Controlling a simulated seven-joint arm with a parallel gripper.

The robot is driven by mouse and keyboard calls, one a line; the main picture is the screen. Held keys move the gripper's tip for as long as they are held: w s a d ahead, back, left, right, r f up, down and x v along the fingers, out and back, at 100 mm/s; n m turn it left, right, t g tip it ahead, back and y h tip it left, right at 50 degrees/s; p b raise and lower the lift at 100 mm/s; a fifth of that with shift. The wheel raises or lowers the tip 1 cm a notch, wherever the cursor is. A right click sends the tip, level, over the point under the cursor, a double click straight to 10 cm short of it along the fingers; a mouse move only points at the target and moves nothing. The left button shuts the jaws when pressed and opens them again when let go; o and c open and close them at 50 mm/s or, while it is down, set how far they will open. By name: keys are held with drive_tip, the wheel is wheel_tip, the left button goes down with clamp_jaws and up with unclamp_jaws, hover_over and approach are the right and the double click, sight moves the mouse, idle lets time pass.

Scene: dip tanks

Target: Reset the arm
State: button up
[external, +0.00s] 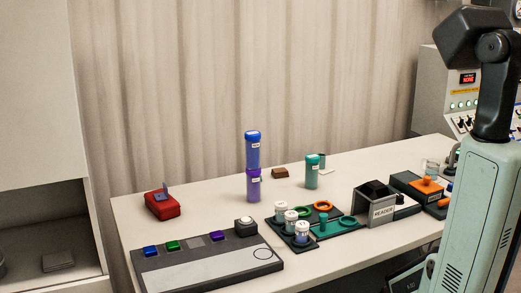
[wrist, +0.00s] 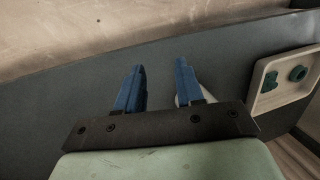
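My gripper (wrist: 160,88) shows in the wrist view with two blue fingers standing apart and nothing between them. It is over a dark grey surface (wrist: 60,100). A pale object is partly hidden behind the right finger. In the external view my arm rises at the right edge, and my gripper cannot be made out there.
The white table (external: 210,215) holds a blue-capped tube (external: 252,152) above a purple one (external: 253,187), a teal tube (external: 312,172), a red box (external: 162,206), a button panel (external: 210,265), a dark rack (external: 335,229) and a reader (external: 378,208). A beige tray (wrist: 265,80) is at the wrist view's right.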

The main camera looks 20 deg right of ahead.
drive_tip(key=s+a+r+g+h, duration=0.2)
drive_tip(key=s+a+r+g, duration=0.2)
drive_tip(key=s, duration=0.8)
wheel_tip(320, 180, up, 2)
drive_tip(key=shift+r+g+h, duration=0.1)
drive_tip(key=shift+g+h, duration=0.2)
drive_tip(key=shift+g, duration=0.5)
